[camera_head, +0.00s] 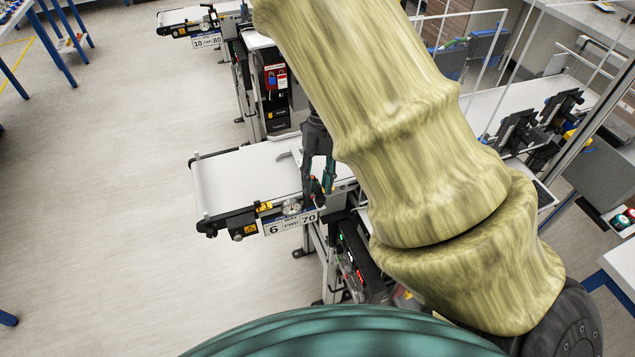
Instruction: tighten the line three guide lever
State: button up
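My gripper (318,186) hangs down past my large arm, over the front edge of the near conveyor (235,180). Its dark and teal fingers stand apart. A small dark part with a red spot (316,187) shows between or just behind the fingertips; I cannot tell whether they touch it or whether it is the guide lever. A grey metal guide piece (291,155) lies over the belt, left of the fingers. A sign (291,224) on this conveyor reads 6 FWD 70. No line three label is readable, and my arm hides the conveyor's right part.
A round dial (291,208) sits on the conveyor's front edge. Another conveyor (185,16) with a 10 FWD 80 sign stands behind. A white belt (500,103) with black devices lies at right.

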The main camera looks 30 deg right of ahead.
jog(key=v, duration=1.1)
